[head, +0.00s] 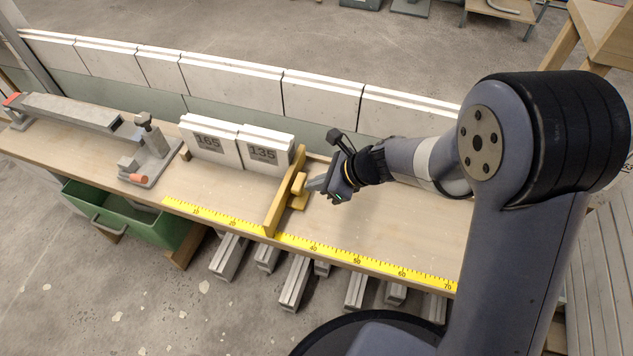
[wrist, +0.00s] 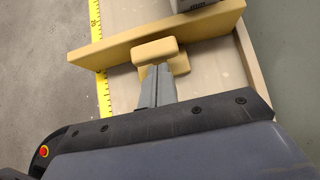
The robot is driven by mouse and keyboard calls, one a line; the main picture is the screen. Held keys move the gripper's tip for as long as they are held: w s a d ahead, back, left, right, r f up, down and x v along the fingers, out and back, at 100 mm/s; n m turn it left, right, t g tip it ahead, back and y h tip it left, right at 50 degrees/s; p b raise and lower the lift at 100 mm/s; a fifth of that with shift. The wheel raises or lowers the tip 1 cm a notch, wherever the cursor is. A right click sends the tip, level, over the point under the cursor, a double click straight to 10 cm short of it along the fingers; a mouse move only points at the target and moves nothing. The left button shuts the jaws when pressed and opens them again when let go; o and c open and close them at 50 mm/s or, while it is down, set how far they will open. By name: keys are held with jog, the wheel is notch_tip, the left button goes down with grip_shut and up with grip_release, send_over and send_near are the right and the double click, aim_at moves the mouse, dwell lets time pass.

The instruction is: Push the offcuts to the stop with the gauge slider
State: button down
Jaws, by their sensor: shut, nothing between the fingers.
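The gauge slider (head: 281,204) is a yellow-tan wooden bar standing across the bench, with a knob on its right side. It also shows in the wrist view (wrist: 100,50). Two white offcuts stand upright against the back: one marked 165 (head: 200,148) and one marked 135 (head: 277,146). The 135 offcut's right end is close to the slider; I cannot tell whether they touch. A small wooden block (head: 185,154), perhaps the stop, stands at the left end of the 165 offcut. My gripper (head: 309,186) is shut and empty, its fingertips at the slider's knob.
A yellow measuring tape (head: 355,260) runs along the bench's front edge. A grey metal device with an orange handle (head: 148,160) stands left of the offcuts. A green drawer (head: 125,222) hangs open below. White blocks (head: 230,85) line the back. The bench right of my gripper is clear.

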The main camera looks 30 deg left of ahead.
jog(key=d, duration=0.1)
jog(key=w+d, duration=0.1)
jog(key=d, duration=0.1)
jog(key=shift+d, duration=0.15)
jog(key=p+v, duration=0.4)
jog(key=v, duration=0.6)
jog(key=shift+d, duration=0.15)
jog(key=shift+f, duration=0.1)
jog(key=b+x, duration=0.4)
jog(key=x, duration=0.6)
jog(key=shift+f, duration=0.1)
jog(key=a, duration=0.2)
jog(key=s+a, duration=0.1)
jog(key=a, duration=0.1)
jog(key=shift+s+a+r, duration=0.1)
jog(key=shift+r, duration=0.1)
jog(key=shift+w+d, duration=0.2)
jog(key=shift+d, duration=0.3)
